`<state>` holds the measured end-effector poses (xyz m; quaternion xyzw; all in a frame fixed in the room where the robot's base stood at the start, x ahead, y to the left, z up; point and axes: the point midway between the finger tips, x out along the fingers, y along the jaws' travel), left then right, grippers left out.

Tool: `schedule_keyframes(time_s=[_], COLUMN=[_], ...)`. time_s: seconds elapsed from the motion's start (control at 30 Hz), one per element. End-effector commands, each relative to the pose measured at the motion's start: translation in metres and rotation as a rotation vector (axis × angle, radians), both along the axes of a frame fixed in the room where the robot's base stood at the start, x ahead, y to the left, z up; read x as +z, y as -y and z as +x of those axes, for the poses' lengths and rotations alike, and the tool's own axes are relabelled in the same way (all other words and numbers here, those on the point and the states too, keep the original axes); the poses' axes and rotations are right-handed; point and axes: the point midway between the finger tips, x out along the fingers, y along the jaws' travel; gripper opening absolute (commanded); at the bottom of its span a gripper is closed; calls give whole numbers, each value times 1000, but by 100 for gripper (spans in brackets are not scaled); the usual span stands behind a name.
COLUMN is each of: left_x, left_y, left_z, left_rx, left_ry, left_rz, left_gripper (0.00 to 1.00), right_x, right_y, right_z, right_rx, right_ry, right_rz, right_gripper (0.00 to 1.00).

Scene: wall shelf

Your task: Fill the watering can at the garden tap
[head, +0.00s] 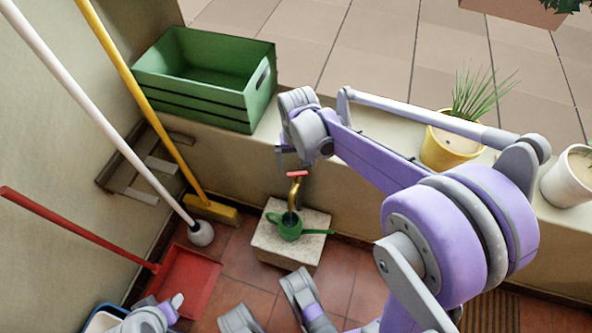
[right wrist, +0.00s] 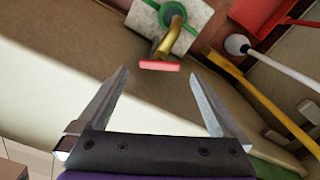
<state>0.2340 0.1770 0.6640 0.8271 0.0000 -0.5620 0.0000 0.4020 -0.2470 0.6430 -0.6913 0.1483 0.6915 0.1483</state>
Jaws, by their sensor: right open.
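The green watering can (head: 291,231) stands upright on a pale stone block (head: 264,243) below the brass tap (head: 294,193). The tap's mouth is above the can's opening. A dark bluish patch shows there; I cannot tell whether it is running water. The tap has a red bar handle (head: 297,174). My right gripper (head: 287,162) is open and empty just above this handle. In the right wrist view, the handle (right wrist: 159,66) lies ahead between the spread fingertips (right wrist: 161,77), with no visible contact. The can's round opening (right wrist: 172,15) shows beyond.
A green crate (head: 190,105), a yellow pot (head: 452,150) with a spiky plant and a white pot (head: 567,182) stand on the low wall. A yellow broom (head: 210,210), a white-handled tool (head: 201,233) and a red dustpan (head: 192,280) are at the left.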

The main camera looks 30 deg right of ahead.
Motion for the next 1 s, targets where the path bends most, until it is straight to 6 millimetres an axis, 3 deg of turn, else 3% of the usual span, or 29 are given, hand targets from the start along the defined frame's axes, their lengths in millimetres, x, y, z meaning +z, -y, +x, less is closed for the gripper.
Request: schedule_keyframes(time_s=[0.2,0.57,0.67,1.0], left_x=[-10,-10,-10,-10], left_y=[0,0,0,0], left_z=[2,2,2,2], left_rx=[0,0,0,0], left_ry=[-2,-2,-2,-2], left_rz=[0,0,0,0], left_gripper=[50,50,50,50], right_x=[-28,-33,-33,-33], right_y=[0,0,0,0], right_z=[0,0,0,0], right_rx=[0,0,0,0], right_ry=[0,0,0,0], right_rz=[0,0,0,0], right_gripper=[100,100,86,24])
